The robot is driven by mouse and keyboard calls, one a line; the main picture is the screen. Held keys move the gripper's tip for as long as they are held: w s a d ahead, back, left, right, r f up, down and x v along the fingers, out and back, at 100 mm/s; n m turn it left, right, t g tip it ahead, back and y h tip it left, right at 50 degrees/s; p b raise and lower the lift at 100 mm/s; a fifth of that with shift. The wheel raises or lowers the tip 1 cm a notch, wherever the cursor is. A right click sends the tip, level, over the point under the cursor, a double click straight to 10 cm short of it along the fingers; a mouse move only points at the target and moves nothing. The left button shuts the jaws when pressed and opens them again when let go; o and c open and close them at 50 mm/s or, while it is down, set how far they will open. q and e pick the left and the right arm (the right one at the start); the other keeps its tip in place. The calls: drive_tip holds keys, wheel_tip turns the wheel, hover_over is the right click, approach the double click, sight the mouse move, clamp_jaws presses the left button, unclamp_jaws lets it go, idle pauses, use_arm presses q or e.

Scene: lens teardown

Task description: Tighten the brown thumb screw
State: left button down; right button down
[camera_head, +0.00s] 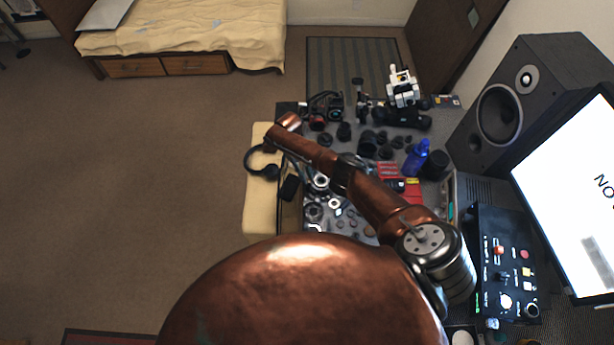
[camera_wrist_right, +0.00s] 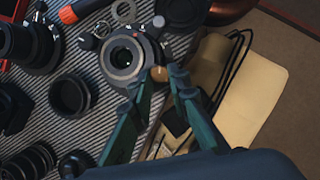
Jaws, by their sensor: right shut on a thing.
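The brown thumb screw (camera_wrist_right: 159,74) shows in the right wrist view, beside a round lens part with a metal ring (camera_wrist_right: 122,58). My right gripper (camera_wrist_right: 160,77) has its green fingers on either side of the screw and is shut on it. The fingers hide part of the screw and the rim of the lens part. In the head view, my copper arm hides most of the work spot, and the screw cannot be made out there. My left gripper is not in view.
Lens parts crowd the striped mat, including a black ring (camera_wrist_right: 70,95) and a black lens barrel (camera_wrist_right: 28,160). A red-orange tool (camera_wrist_right: 80,10) lies at the top. In the head view, a blue bottle (camera_head: 416,158), a speaker (camera_head: 505,115) and a control box (camera_head: 507,262) stand right.

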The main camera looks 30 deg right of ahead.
idle(0.3)
drive_tip(key=c, duration=1.8)
unclamp_jaws()
drive_tip(key=shift+v, duration=4)
